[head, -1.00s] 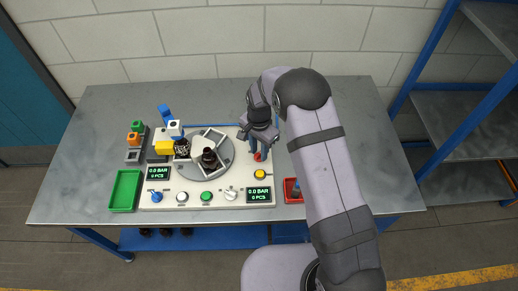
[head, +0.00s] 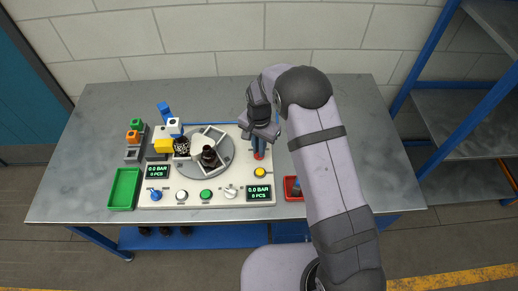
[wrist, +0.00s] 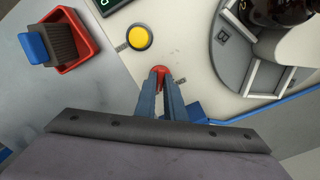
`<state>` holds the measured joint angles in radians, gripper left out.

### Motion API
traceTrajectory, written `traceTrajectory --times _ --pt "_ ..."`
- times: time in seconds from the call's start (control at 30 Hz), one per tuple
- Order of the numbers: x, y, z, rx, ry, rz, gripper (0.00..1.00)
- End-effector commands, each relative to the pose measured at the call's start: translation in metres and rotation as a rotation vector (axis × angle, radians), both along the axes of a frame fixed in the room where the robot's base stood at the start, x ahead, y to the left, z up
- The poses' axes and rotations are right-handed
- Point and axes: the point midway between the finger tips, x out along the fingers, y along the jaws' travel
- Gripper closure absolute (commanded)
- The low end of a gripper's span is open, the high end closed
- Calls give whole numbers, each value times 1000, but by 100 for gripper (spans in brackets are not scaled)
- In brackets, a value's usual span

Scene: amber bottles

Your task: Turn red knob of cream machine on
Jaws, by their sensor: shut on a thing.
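The cream machine (head: 222,193) stands on the grey table, and its panel also fills the middle of the wrist view (wrist: 178,45). The red knob (wrist: 160,70) is on the panel near the yellow button (wrist: 139,37), with only its far part showing between the fingers. In the head view the red knob (head: 259,155) shows just under the fingertips. My gripper (wrist: 160,80) points down at it, with its blue fingers shut on the knob from both sides. The knob's marking and angle are hidden.
A grey turntable (head: 222,165) with dark bottles is left of my gripper. A red tray (head: 291,189) holding a blue-handled brush-like item (wrist: 33,47) lies to the right. A green tray (head: 124,190) is at the left. Displays (head: 258,193) read 0.0 BAR.

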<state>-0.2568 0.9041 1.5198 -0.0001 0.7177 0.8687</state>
Motion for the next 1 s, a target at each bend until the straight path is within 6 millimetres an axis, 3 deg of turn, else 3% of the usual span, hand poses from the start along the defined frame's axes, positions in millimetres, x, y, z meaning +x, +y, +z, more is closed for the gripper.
traceTrajectory --times 1.0 --pt "0 0 0 0 -1 945 100"
